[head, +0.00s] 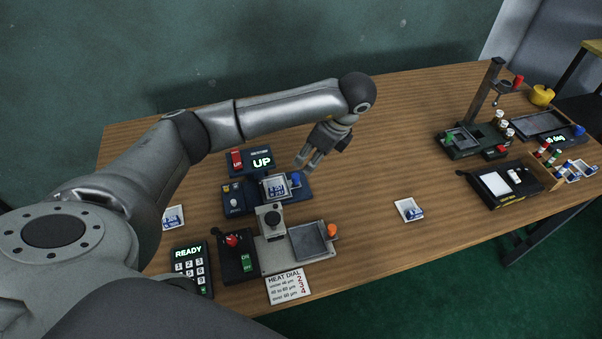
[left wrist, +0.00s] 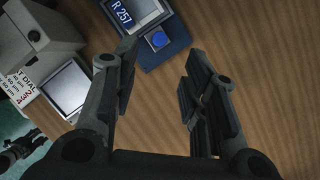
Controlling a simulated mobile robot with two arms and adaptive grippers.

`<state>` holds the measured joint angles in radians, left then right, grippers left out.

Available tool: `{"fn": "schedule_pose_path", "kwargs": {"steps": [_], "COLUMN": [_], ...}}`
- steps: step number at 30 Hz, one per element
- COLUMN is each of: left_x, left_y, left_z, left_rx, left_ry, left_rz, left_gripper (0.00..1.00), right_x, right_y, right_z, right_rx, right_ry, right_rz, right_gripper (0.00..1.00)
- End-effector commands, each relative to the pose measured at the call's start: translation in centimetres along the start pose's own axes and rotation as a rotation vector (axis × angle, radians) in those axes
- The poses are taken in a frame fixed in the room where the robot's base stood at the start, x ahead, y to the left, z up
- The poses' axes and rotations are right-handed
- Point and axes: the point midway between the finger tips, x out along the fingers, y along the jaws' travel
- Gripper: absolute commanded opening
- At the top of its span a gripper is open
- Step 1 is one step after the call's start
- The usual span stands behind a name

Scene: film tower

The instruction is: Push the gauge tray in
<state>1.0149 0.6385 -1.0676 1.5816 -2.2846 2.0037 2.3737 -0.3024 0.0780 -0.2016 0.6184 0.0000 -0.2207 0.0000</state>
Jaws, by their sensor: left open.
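What looks like the gauge tray (head: 301,189) is a dark blue tray sticking out to the right of a blue unit (head: 237,199). A framed card (head: 276,188) lies on it, marked R 257 in the left wrist view (left wrist: 122,16). A blue knob (head: 295,179) stands at its right end and also shows in the left wrist view (left wrist: 158,40). My left gripper (head: 307,167) is open and empty, above the table just beyond the knob. The knob shows near its left finger in the left wrist view. A dark shape (left wrist: 20,148) there may be my right gripper; its jaws are unclear.
A loose card (head: 409,210) lies to the right. The table between is clear.

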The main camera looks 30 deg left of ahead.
Motion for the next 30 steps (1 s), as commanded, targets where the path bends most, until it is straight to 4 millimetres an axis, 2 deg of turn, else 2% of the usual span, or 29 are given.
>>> {"fn": "schedule_pose_path", "kwargs": {"steps": [3, 6, 15, 20, 28, 30], "left_x": [2.3, 3.9, 8.7, 9.8, 9.9, 9.9], "left_y": [0.2, 0.1, 0.1, 0.0, 0.0, 0.0], "left_z": [-0.1, 0.1, 0.1, 0.1, 0.0, 0.0], "left_rx": [0.001, 0.001, 0.002, 0.003, 0.004, 0.004], "left_ry": [-0.001, -0.002, -0.001, -0.001, 0.000, 0.000], "left_rz": [0.006, 0.006, 0.004, 0.002, 0.001, 0.001], "left_gripper": [0.40, 0.40, 0.40, 0.40, 0.40, 0.33], "right_x": [0.7, -0.1, -0.7, -0.8, -0.8, -0.8], "right_y": [0.5, 0.8, 0.8, 0.6, -0.1, -0.3], "right_z": [-0.5, -0.8, -0.6, -0.3, -0.3, -0.4], "right_rx": [0.001, 0.002, 0.001, 0.001, 0.002, 0.002], "right_ry": [0.009, 0.013, 0.009, 0.004, 0.004, 0.004], "right_rz": [0.006, 0.009, 0.009, 0.007, -0.001, -0.003], "right_gripper": [0.40, 0.40, 0.40, 0.40, 0.40, 0.40]}}
